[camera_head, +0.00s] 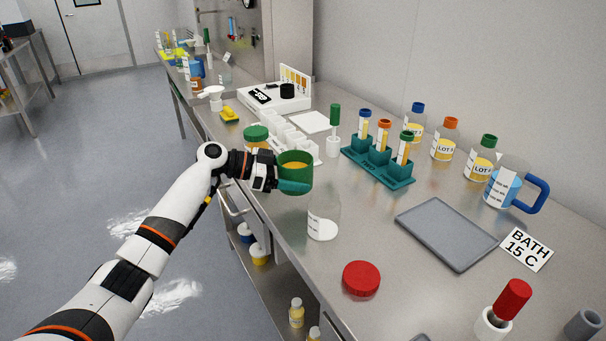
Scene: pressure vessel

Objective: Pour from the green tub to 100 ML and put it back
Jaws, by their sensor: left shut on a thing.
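A green tub (295,180) with yellow-orange contents showing inside is held by my left gripper (281,184). The gripper is shut on it and holds it roughly upright over the front part of the bench. A clear container (323,218) with marks on its side and a whitish bottom stands on the bench, just to the right of and below the tub in the picture. Its fill level is hard to tell. My right gripper is not in view.
A red lid (361,279) lies on the bench front. A grey tray (447,234) lies at right beside the BATH 15 C sign (526,249). A teal rack (378,165) with tubes, several LOT bottles and a blue-handled jug (504,187) stand behind. A green-lidded container (257,137) stands behind the gripper.

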